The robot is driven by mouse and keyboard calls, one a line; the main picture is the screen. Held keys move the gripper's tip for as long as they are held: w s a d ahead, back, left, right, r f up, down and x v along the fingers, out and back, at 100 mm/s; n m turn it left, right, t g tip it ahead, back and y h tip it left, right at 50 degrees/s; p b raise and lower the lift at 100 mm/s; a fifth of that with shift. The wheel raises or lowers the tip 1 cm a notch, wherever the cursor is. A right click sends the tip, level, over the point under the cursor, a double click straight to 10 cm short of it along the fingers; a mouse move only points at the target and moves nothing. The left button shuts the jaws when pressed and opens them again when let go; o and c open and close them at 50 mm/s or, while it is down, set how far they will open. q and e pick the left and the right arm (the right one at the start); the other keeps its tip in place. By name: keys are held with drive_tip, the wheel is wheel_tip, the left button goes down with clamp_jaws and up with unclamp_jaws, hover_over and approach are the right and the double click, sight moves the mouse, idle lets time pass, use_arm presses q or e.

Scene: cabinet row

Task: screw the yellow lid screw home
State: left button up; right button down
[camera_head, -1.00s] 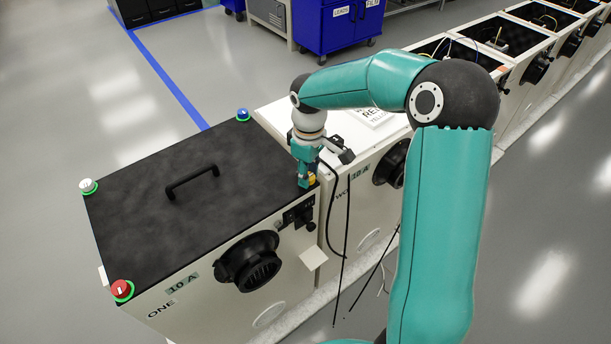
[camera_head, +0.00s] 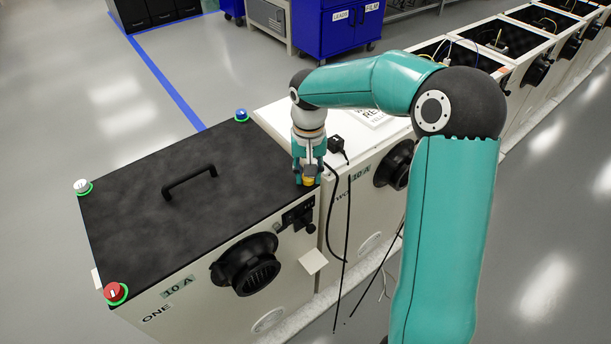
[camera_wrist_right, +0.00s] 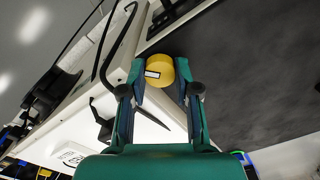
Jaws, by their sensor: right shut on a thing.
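The yellow lid screw (camera_head: 308,181) sits at the right corner of the black lid (camera_head: 140,200) of the cabinet marked ONE. My right gripper (camera_head: 306,178) points down over that corner and is shut on the yellow screw. In the right wrist view the screw's yellow head (camera_wrist_right: 159,71) shows between the fingertips of my right gripper (camera_wrist_right: 160,84). How deep the screw sits is hidden. A red screw (camera_head: 115,291), a white screw (camera_head: 83,186) and a blue screw (camera_head: 241,114) sit at the other corners, each with a green ring. My left gripper is not in view.
The lid has a black handle (camera_head: 189,181) in its middle. A second white cabinet (camera_head: 345,150) stands close beside it, with black cables (camera_head: 348,220) hanging at its front. More open cabinets continue to the right. Blue carts (camera_head: 335,25) stand at the back.

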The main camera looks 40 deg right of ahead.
drive_tip(key=m, duration=0.4)
drive_tip(key=shift+m+b, duration=0.3)
drive_tip(key=shift+b, duration=0.1)
drive_tip(key=shift+m, duration=1.7)
drive_tip(key=shift+b, duration=0.3)
drive_tip(key=c, duration=0.8)
unclamp_jaws()
drive_tip(key=shift+r, duration=0.1)
wheel_tip(320, 180, up, 12)
drive_tip(key=shift+f, duration=0.1)
